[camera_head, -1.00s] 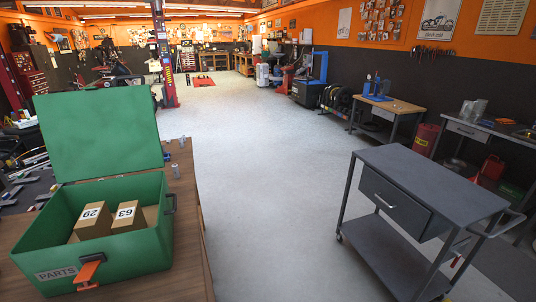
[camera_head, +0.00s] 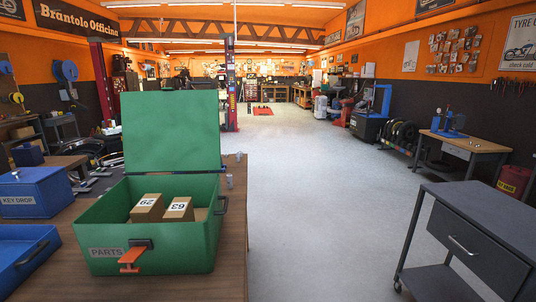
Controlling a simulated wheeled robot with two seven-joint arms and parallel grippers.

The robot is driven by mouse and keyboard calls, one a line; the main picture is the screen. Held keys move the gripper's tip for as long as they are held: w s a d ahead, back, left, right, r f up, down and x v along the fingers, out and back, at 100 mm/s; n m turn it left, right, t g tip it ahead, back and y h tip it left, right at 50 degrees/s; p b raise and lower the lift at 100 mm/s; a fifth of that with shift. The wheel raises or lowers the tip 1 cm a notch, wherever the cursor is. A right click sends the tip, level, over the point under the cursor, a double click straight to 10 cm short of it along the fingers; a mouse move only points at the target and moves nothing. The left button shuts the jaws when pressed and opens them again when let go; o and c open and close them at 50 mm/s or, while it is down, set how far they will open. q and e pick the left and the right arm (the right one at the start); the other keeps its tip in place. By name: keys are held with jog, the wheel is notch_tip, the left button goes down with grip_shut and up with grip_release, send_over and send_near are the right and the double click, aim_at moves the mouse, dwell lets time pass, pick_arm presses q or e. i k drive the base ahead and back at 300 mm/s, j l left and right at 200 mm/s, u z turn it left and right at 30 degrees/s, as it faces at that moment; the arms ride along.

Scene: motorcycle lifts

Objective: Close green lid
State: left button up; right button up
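A green box (camera_head: 180,247) labelled PARTS stands on a wooden table at the left of the head view. Its green lid (camera_head: 170,131) is open and stands roughly upright at the back of the box. Two cardboard boxes marked 29 (camera_head: 147,208) and 63 (camera_head: 179,209) sit inside. Neither of my grippers is in view.
The wooden table (camera_head: 234,235) also holds a blue KEY DROP box (camera_head: 38,194) and a blue open container (camera_head: 22,259) at left. A grey cart (camera_head: 485,222) is at right. The floor (camera_head: 315,210) between is clear.

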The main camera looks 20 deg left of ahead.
aim_at(169, 130)
jog(key=i+u, duration=0.1)
jog(key=u, duration=0.35)
jog(key=l+u, duration=0.1)
jog(key=u, duration=0.3)
jog(key=i+l+u, duration=0.1)
jog(key=u, duration=0.35)
